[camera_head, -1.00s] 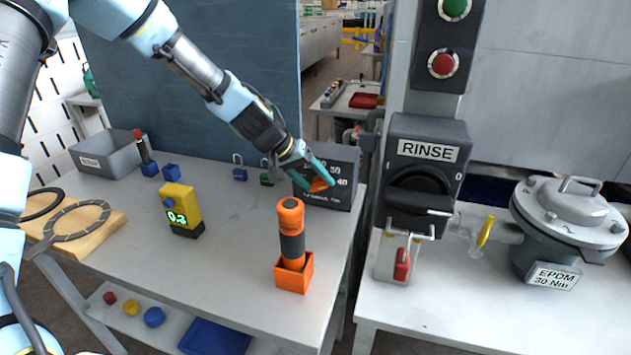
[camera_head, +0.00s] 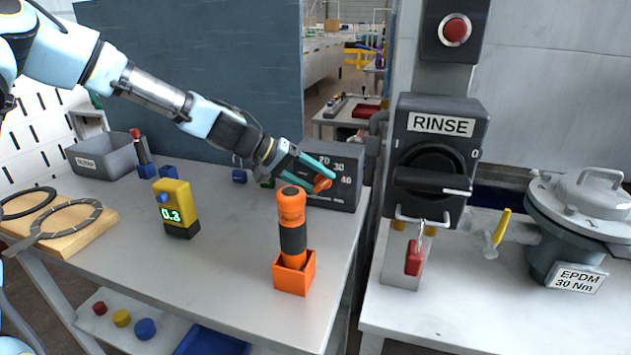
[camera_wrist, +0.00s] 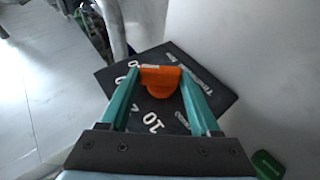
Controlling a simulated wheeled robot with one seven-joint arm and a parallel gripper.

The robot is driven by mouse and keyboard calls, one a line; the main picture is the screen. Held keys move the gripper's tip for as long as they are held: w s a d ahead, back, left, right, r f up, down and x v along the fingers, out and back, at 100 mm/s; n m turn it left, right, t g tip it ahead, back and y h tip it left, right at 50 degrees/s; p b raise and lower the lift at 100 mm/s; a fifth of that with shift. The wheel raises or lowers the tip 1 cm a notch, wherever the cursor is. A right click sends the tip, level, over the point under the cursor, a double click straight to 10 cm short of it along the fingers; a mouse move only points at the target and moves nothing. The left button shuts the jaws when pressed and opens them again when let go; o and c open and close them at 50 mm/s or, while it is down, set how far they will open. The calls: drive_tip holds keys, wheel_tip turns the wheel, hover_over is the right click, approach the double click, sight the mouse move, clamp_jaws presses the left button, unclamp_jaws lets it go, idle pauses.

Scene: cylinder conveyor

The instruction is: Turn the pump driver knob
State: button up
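An orange knob (camera_head: 322,184) sits on the face of a dark box (camera_head: 340,158) with white numbers, at the back right of the left table. In the wrist view the orange knob (camera_wrist: 160,82) lies between my two teal fingertips, and its bar spans the gap between them. My gripper (camera_head: 319,182) reaches in from the left and appears shut on the knob; it also shows in the wrist view (camera_wrist: 160,72). The box's dark face (camera_wrist: 205,95) looks tilted there, and the fingers and knob cover part of its markings.
An orange-and-black tool (camera_head: 292,222) stands in an orange holder (camera_head: 295,273) in front of the box. A yellow device (camera_head: 176,200) reading 0.3 stands further left. The RINSE switch (camera_head: 435,160) and a grey valve (camera_head: 580,215) are to the right. The table middle is clear.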

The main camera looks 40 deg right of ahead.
drive_tip(key=o, duration=0.4)
drive_tip(key=b+v, duration=0.2)
drive_tip(key=v, duration=0.8)
drive_tip(key=shift+w+a+r, duration=0.15)
drive_tip(key=shift+a+r, duration=0.1)
